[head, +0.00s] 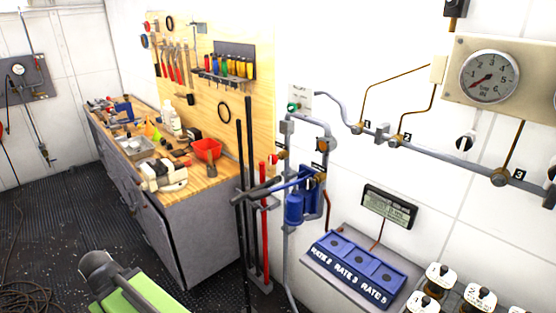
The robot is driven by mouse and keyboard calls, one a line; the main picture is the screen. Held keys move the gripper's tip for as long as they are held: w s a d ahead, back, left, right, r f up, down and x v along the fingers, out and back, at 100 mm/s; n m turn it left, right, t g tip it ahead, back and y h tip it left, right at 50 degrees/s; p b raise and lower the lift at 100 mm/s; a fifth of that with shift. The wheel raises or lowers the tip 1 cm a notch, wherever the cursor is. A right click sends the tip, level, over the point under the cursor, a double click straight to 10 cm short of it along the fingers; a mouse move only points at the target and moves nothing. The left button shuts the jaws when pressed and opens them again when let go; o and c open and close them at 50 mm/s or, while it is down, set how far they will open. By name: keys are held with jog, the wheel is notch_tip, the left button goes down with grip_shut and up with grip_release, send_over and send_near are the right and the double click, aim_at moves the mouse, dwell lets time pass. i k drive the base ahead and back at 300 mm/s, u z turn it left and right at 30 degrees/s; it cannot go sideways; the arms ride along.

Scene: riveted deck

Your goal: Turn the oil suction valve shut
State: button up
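Pipework is fixed to the white wall right of the pegboard. Several fittings sit on it: a small red knob (273,158), an orange-brown fitting (322,145) and a green knob (294,107). On the upper pipe are small fittings beside tags 1 (357,128), 2 (398,139) and 3 (501,177). Dark labels near the red knob and the blue pump body (294,207) are too small to read. I cannot tell which of these is the oil suction valve, or whether it is open or shut. My gripper is not in view.
Upright bars (264,220) stand between bench and pipework. A blue rack (358,268) and white knobs (480,297) are low right.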

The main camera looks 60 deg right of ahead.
aim_at(273, 159)
jog(key=i, duration=0.95)
jog(key=u, duration=0.05)
